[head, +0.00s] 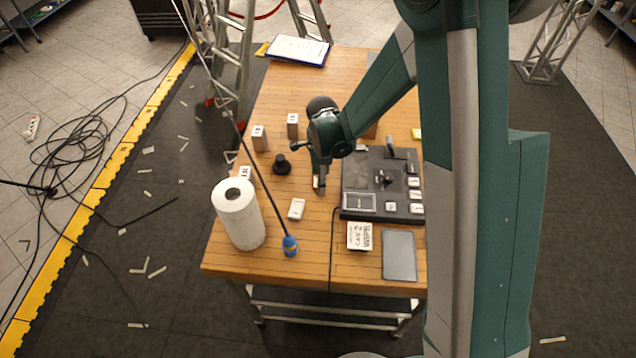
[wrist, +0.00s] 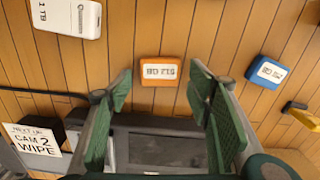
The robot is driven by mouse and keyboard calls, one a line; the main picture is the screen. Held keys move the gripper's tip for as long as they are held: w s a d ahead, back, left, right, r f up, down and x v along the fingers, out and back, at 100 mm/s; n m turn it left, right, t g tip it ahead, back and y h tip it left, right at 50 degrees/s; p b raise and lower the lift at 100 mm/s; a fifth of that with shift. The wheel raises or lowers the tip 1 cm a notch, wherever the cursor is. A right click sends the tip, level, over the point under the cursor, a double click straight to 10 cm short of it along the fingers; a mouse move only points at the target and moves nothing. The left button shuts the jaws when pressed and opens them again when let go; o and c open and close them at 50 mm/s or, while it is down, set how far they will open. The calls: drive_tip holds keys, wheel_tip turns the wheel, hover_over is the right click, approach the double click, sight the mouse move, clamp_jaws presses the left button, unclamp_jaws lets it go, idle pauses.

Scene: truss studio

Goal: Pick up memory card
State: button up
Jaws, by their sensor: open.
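A small orange memory card with a white printed label (wrist: 165,71) lies flat on the wooden table. In the wrist view it sits between and just beyond the fingertips of my gripper (wrist: 160,88). The fingers are spread and nothing is held between them. In the head view my gripper (head: 319,184) points down at the table, left of the black console, and hides most of the card there. A similar blue card with a white label (wrist: 267,72) lies to the right in the wrist view, outside the fingers.
A white 1TB drive (head: 296,209) lies close to the gripper. The black console (head: 354,214) is just right of it. A paper roll (head: 240,215), a black knob-like object (head: 281,165), a "CAM 2 WIPE" card (head: 360,237) and a tablet (head: 399,256) stand around.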

idle(0.4)
drive_tip(key=c, duration=1)
drive_tip(key=shift+r, duration=0.2)
wheel_tip(320, 180, up, 10)
drive_tip(key=shift+f+b, duration=0.2)
drive_tip(key=shift+b, duration=0.1)
idle(0.5)
